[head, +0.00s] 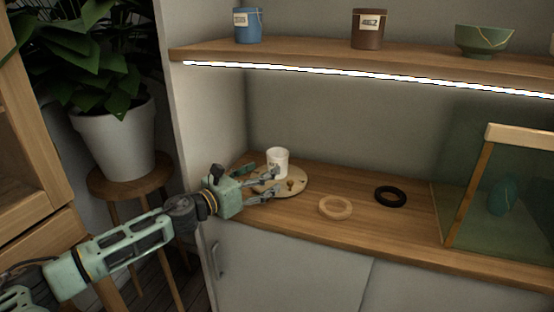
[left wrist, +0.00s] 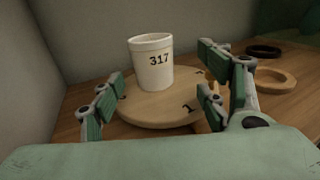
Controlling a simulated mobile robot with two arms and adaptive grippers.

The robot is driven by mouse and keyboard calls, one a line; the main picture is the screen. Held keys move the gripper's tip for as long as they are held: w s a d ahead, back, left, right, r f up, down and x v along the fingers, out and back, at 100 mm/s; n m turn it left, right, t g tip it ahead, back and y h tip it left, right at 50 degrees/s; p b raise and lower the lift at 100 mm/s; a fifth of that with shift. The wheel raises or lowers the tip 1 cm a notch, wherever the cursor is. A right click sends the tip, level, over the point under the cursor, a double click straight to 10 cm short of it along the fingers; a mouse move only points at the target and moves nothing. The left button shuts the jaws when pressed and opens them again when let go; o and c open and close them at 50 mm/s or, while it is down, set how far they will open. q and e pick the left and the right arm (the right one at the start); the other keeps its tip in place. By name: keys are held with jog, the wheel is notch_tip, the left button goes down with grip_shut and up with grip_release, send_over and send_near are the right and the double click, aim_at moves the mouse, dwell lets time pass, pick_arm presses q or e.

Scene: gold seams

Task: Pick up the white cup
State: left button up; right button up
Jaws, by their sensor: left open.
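The white cup (head: 278,162) stands upright on a round wooden board (head: 294,186) on the cabinet top. In the left wrist view the cup (left wrist: 151,62) bears the number 317, and the round board (left wrist: 160,111) shows beneath it. My left gripper (head: 277,184) is open, reaching in from the left over the board. In the left wrist view its fingers are spread to either side, with the cup beyond them and between them, apart from both. My right gripper is not in view.
A pale wooden ring (head: 335,207) and a black ring (head: 390,196) lie right of the board. A glass case (head: 487,190) stands further right. The shelf above (head: 330,53) holds a blue pot, a brown pot and a green bowl. A wall is close behind.

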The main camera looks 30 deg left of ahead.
aim_at(270, 165)
pick_arm(q)
jog(key=shift+w+a, duration=0.15)
jog(key=shift+w, duration=0.25)
jog(key=shift+w+r, duration=0.2)
jog(key=shift+w, duration=0.35)
jog(key=shift+w+d, duration=0.25)
jog(key=shift+w, duration=0.2)
jog(key=shift+w+p, duration=0.35)
jog(key=shift+w, duration=1.7)
jog(key=shift+w+d, duration=0.1)
jog(key=shift+w, duration=0.55)
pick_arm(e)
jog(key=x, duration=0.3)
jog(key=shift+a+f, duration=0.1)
pick_arm(q)
jog(key=shift+c, duration=0.4)
jog(key=c, duration=1.3)
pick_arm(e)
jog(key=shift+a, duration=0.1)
